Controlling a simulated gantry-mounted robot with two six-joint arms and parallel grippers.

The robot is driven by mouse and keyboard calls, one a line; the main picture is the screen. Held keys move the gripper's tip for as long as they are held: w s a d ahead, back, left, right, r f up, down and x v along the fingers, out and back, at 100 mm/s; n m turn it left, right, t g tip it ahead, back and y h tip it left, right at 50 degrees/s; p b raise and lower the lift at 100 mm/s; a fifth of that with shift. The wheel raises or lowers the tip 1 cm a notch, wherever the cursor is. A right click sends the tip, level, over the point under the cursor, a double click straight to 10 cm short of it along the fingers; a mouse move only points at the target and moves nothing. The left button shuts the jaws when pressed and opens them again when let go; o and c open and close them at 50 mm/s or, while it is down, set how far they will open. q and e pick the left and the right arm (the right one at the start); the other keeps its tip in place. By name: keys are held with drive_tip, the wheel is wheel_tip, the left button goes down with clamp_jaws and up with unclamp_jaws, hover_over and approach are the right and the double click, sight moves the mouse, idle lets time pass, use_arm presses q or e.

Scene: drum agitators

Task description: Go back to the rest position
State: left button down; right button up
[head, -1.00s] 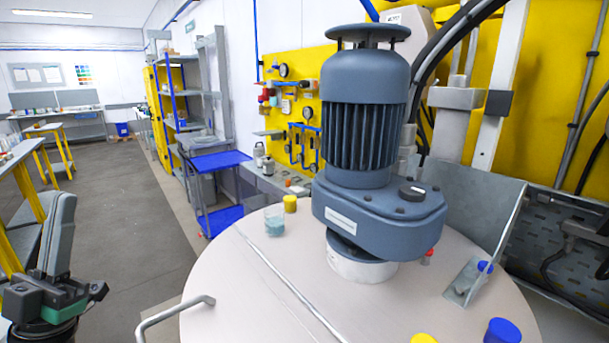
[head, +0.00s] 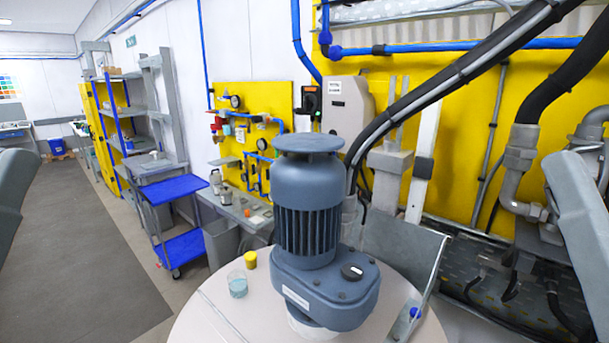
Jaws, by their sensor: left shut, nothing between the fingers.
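My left gripper (head: 15,165) shows only as a grey piece at the left edge of the head view, raised well clear of the drum. It is shut and empty, and most of it is cut off by the frame. My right gripper (head: 572,170) seems to be the grey slab at the right edge, close to the camera. Its fingertips cannot be made out clearly. Both are apart from the blue-grey agitator motor (head: 308,215), which stands upright on the pale drum lid (head: 215,318).
A beaker (head: 237,286) and a yellow cap (head: 250,260) sit on the lid, left of the motor. A blue cart (head: 195,190) stands behind. A metal bracket (head: 425,295) with a blue knob is at the lid's right. Open floor (head: 85,260) lies at left.

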use_arm(q)
wheel_tip(320, 180, up, 21)
drive_tip(key=p, duration=1.6)
drive_tip(key=shift+w, duration=0.25)
use_arm(e)
wheel_tip(320, 180, up, 21)
drive_tip(key=shift+w+y, duration=0.15)
drive_tip(key=shift+y, duration=0.15)
use_arm(q)
drive_tip(key=shift+f, duration=0.1)
use_arm(e)
drive_tip(key=shift+a, duration=0.1)
